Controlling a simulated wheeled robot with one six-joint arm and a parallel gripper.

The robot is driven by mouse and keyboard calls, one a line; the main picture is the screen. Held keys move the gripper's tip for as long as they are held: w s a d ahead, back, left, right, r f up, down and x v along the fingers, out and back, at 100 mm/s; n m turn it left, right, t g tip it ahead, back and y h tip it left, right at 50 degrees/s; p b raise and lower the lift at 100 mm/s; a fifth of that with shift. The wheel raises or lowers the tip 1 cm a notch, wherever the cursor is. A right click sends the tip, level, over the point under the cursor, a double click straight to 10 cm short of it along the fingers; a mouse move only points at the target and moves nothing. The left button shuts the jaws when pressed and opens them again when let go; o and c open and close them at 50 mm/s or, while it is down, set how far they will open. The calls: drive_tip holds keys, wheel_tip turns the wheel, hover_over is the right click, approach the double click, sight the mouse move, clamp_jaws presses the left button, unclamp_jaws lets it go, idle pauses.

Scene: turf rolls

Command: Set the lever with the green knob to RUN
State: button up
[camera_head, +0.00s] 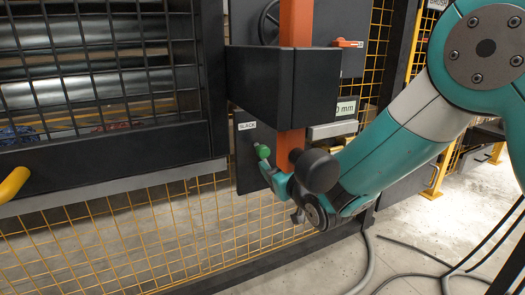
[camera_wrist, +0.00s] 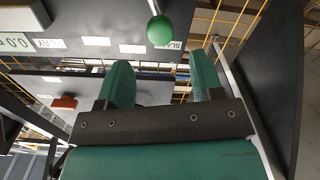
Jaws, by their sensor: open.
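The green knob (camera_head: 262,150) sits at the end of a thin lever on the dark panel, just below a white label reading SLACK (camera_head: 247,126). In the wrist view the green knob (camera_wrist: 160,30) hangs on its light rod (camera_wrist: 153,6), beside the partly covered SLACK label (camera_wrist: 175,45). No label reading RUN is legible. My gripper (camera_head: 268,172) is close to the knob, just below it in the head view. In the wrist view my gripper (camera_wrist: 160,72) has its green fingers apart with nothing between them; the knob lies beyond the tips, roughly between them.
An orange post (camera_head: 296,20) and a dark box (camera_head: 282,85) stand above my gripper. An orange handle (camera_head: 343,43), a millimetre display (camera_head: 345,107) and a yellow handle (camera_head: 14,183) are nearby. Yellow mesh (camera_head: 150,235) lies below left. Hoses (camera_head: 440,262) lie on the floor.

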sight(265, 154)
drive_tip(key=b+x, duration=0.1)
drive_tip(key=x, duration=0.5)
drive_tip(key=shift+w+a+f+b, duration=0.15)
drive_tip(key=shift+w+f+b, duration=0.05)
drive_tip(key=shift+b, duration=0.2)
drive_tip(key=shift+w+a+r, duration=0.15)
drive_tip(key=shift+w+a, duration=0.2)
drive_tip(key=shift+w, duration=0.25)
drive_tip(key=shift+c, duration=0.3)
